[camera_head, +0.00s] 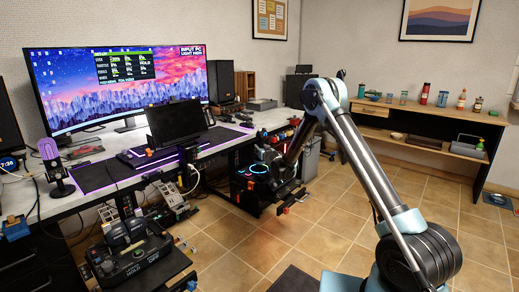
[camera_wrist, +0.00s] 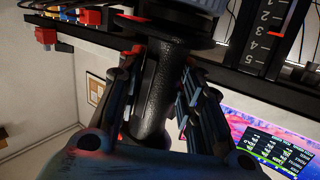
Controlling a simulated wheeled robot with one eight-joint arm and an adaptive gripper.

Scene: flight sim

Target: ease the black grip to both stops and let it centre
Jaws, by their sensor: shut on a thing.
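The black grip (camera_wrist: 153,100) is a textured dark cylinder in the middle of the wrist view, joined to a dark round collar at the top of that picture. My gripper (camera_wrist: 158,88) has one finger on each side of the grip and is shut on it. The grip's far side and its lower end are hidden by the fingers and the blue-grey gripper body. In the head view my arm reaches down to the right end of the desk, where the grip itself is too small and dark to make out.
A panel with a numbered scale (camera_wrist: 267,30) is close to the grip at the upper right of the wrist view. Red and yellow parts (camera_wrist: 88,17) are at the upper left. The desk (camera_head: 82,197) carries a wide monitor (camera_head: 118,88). Tiled floor (camera_head: 250,240) is clear in front.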

